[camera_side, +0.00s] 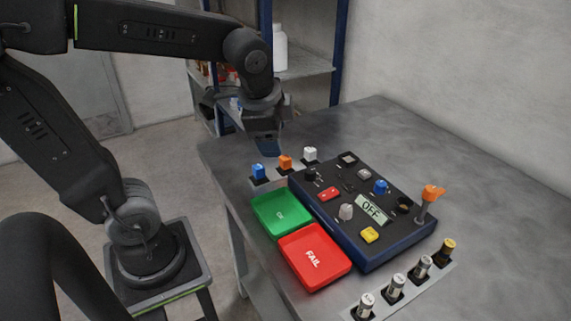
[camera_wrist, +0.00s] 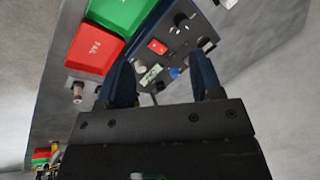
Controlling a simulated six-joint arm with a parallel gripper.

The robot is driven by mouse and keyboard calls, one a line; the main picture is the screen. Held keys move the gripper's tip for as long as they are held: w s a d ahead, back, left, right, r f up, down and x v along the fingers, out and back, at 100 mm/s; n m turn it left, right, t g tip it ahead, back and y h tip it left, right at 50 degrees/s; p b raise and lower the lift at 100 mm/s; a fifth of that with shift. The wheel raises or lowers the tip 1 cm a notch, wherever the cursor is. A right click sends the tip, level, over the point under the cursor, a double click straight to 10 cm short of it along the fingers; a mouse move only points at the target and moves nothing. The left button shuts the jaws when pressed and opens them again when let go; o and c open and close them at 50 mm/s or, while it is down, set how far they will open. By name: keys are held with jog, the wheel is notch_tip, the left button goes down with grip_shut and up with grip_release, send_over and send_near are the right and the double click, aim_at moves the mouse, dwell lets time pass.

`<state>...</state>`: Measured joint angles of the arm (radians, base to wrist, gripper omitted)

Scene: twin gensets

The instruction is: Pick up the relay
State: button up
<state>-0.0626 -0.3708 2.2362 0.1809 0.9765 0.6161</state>
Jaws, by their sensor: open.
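Three small block-shaped parts stand in a row in dark holders at the far left of the panel in the side view: blue (camera_side: 259,171), orange (camera_side: 285,162) and white (camera_side: 310,153). They look like relays, but I cannot tell which one the task means. My gripper (camera_side: 266,146) hangs above and behind this row, apart from it. In the wrist view my gripper (camera_wrist: 163,75) has its two blue fingers spread with nothing held between them. The control panel (camera_wrist: 196,22) shows beyond the fingers; I cannot make out the row of blocks there.
The panel (camera_side: 335,218) has knobs, buttons, an OFF display (camera_side: 371,209) and an orange-topped lever (camera_side: 428,203). A green tray (camera_side: 282,215) and red FAIL tray (camera_side: 315,257) lie beside it. Several cylinders (camera_side: 395,287) stand in front.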

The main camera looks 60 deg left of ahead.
aim_at(286, 158)
jog(key=w+a+f+m+g+y, duration=0.25)
jog(key=w+a+f+m, duration=0.35)
jog(key=w+a+m, duration=0.35)
jog(key=shift+m+g, duration=0.45)
jog(key=shift+m, duration=0.2)
jog(key=x, duration=0.8)
jog(key=shift+w+d+f, duration=0.15)
jog(key=shift+w+d, duration=0.15)
jog(key=shift+d, duration=0.15)
jog(key=shift+x, duration=2.6)
jog(key=shift+w+d, duration=0.1)
jog(key=shift+w, duration=0.1)
jog(key=c, duration=1)
